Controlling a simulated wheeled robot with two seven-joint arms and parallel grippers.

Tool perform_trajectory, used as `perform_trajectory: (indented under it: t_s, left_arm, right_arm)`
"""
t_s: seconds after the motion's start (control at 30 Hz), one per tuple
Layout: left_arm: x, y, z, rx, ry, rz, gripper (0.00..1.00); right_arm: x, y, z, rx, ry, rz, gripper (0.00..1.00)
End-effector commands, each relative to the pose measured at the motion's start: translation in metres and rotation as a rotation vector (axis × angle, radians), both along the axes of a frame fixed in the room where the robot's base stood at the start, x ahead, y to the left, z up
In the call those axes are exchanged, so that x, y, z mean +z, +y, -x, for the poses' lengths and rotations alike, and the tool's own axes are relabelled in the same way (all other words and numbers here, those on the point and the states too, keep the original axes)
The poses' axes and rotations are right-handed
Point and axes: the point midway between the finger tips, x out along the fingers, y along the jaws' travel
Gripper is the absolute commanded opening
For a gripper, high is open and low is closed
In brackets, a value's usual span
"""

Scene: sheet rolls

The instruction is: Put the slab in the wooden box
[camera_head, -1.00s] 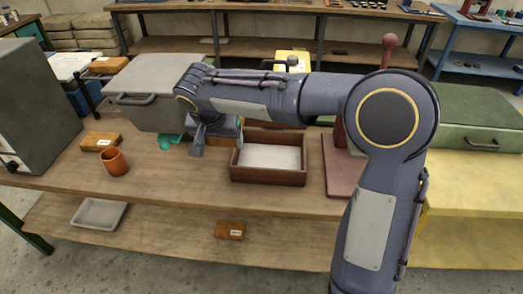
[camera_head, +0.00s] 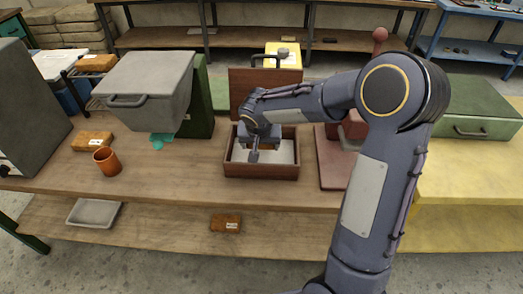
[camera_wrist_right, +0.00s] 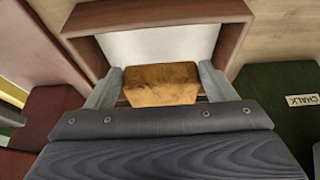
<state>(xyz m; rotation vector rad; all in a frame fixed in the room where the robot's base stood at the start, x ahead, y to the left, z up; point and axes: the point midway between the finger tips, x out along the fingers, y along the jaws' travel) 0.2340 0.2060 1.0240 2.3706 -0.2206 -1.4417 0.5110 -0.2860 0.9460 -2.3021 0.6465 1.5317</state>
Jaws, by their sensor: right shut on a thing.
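The wooden box (camera_head: 262,172) is dark red-brown and open at the top, with a pale floor, near the front of the bench. My right gripper (camera_head: 254,153) is over the box opening, pointing down. In the wrist view my right gripper (camera_wrist_right: 160,78) is shut on an orange-brown slab (camera_wrist_right: 162,86), with one finger on each side of it. The box wall (camera_wrist_right: 155,14) and white floor show beyond the slab. I cannot tell how high the slab is above the box floor. My left gripper is not in view.
A grey lidded box (camera_head: 145,88) and dark green panel stand left of the wooden box. A dark red base (camera_head: 335,172) is close on the right. Bench in front is clear.

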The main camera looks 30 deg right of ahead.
Motion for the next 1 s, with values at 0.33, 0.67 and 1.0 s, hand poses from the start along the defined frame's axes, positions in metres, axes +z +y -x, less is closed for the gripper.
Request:
perform_trajectory:
  t_s: [0.33,0.67,1.0]
  left_arm:
    - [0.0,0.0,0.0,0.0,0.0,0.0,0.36]
    - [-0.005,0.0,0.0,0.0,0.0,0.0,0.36]
    - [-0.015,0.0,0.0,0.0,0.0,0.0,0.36]
  right_arm:
    - [-0.035,-0.004,0.0,-0.001,0.0,0.0,0.42]
    - [-0.038,-0.004,0.0,-0.001,-0.001,0.0,0.42]
    - [-0.044,-0.004,0.0,0.0,0.0,0.001,0.42]
